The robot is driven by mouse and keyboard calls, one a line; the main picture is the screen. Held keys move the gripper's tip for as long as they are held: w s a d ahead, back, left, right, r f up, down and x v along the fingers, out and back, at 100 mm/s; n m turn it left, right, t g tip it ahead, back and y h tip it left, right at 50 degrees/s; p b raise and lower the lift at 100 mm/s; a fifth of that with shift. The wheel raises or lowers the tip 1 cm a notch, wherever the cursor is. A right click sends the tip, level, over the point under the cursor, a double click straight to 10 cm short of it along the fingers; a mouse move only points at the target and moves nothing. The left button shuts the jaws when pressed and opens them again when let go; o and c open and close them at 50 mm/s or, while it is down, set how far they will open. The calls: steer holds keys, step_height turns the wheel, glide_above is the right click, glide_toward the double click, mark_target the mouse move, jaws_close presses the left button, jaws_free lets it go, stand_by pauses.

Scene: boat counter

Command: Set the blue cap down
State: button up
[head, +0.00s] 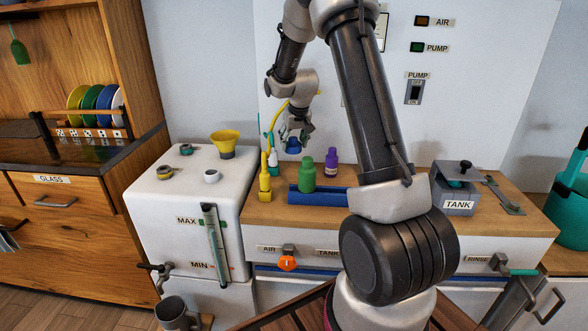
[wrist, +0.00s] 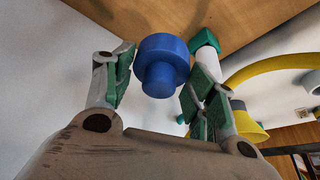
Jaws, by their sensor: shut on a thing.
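The blue cap (head: 293,146) is in my gripper (head: 293,136), above the back of the wooden counter. In the wrist view the cap (wrist: 161,66) is between the two green-padded fingers of my gripper (wrist: 160,82), its wide round face towards the wood and its narrower part towards the palm. In the head view the cap is apart from the counter, up and to the left of the green bottle (head: 307,176). A purple bottle (head: 331,160) stands to the right of the green one.
A blue rack (head: 336,197) lies along the counter (head: 275,212). The white tank (head: 160,205) with a yellow funnel (head: 222,144) is farther left. A grey TANK box (head: 456,200) is right.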

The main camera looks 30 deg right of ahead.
step_height(320, 180, down, 9)
steer(key=shift+f, duration=0.1)
stand_by(0.3)
steer(key=o, duration=0.8)
steer(key=shift+o, duration=0.2)
steer(key=s+a+f+v, duration=0.1)
steer(key=s+a+v, duration=0.1)
steer(key=v, duration=1.2)
steer(key=s+a+f+v, duration=0.1)
steer(key=s+v, duration=0.2)
steer(key=v, duration=1)
steer(key=s+a+r+n, duration=0.1)
steer(key=s+a+r, duration=0.1)
steer(key=s, duration=1)
steer(key=s+a+r+n, duration=0.1)
steer(key=s+a+r, duration=0.1)
steer(key=s, duration=1.1)
steer(key=shift+a+r+y, duration=0.25)
steer(key=shift+a+y, duration=0.15)
steer(key=shift+a, duration=0.2)
